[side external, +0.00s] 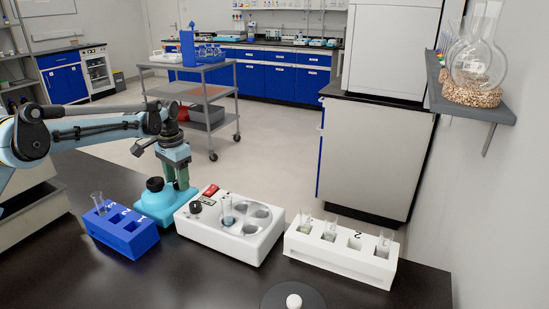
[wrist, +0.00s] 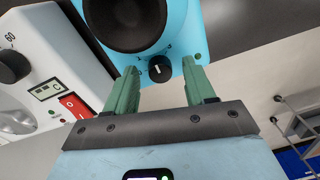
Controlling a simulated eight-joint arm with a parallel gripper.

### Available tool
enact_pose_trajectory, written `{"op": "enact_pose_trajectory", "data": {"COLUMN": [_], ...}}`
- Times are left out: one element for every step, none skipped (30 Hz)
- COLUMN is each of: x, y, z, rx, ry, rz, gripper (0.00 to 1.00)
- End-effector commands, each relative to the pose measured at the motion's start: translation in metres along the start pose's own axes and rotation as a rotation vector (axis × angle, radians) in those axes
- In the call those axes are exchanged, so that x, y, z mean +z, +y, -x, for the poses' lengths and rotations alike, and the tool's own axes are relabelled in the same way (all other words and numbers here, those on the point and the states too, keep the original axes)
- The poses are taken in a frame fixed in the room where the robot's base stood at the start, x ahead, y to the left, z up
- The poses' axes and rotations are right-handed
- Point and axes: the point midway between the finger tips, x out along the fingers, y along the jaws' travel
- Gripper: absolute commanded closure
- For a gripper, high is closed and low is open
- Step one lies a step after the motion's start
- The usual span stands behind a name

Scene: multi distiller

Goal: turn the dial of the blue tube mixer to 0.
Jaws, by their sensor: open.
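The blue tube mixer (side external: 166,207) is a light-blue device with a black cup on top, standing on the dark bench between the blue rack and the white box. In the wrist view, its light-blue face (wrist: 191,40) shows a small black dial (wrist: 160,69) with a short white pointer line. The marks around the dial are too small to read surely. My gripper (side external: 178,183) is just behind the mixer in the side view. In the wrist view, its two green fingers (wrist: 160,72) are open, one on each side of the dial, with visible gaps.
A blue rack (side external: 130,243) with a tube stands left of the mixer. A white box (side external: 210,233) with a red switch, knob and round wells stands close on the right. A white tube rack (side external: 335,263) is further right. A round dark base with a white knob (side external: 293,300) is at the front.

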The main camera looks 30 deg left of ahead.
Motion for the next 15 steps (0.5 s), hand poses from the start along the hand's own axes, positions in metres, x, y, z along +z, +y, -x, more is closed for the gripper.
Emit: {"op": "enact_pose_trajectory", "data": {"x": [0.0001, 0.0001, 0.0001, 0.0001, 0.0001, 0.0001, 0.0001, 0.0001, 0.0001, 0.0001, 0.0001, 0.0001, 0.0001, 0.0001, 0.0001], "y": [-0.0001, -0.0001, -0.0001, -0.0001, -0.0001, -0.0001, -0.0001, -0.0001, -0.0001, -0.0001, -0.0001, 0.0, 0.0, 0.0, 0.0], "z": [-0.0017, -0.0022, -0.0025, -0.0025, -0.0025, -0.0024, -0.0023, -0.0023, -0.0022, -0.0022, -0.0022, -0.0021, -0.0021, -0.002, -0.002], "rx": [0.0, 0.0, 0.0, 0.0, 0.0, 0.0, 0.0, 0.0, 0.0, 0.0, 0.0, 0.0, 0.0, 0.0, 0.0], "ry": [0.0, 0.0, 0.0, 0.0, 0.0, 0.0, 0.0, 0.0, 0.0, 0.0, 0.0, 0.0, 0.0, 0.0, 0.0], "rz": [0.0, 0.0, 0.0, 0.0, 0.0, 0.0, 0.0, 0.0, 0.0, 0.0, 0.0, 0.0, 0.0, 0.0, 0.0], "gripper": [0.46, 0.46, 0.46, 0.46, 0.46, 0.46, 0.46, 0.46, 0.47, 0.52, 0.56, 0.62, 0.67, 0.72, 0.78]}}
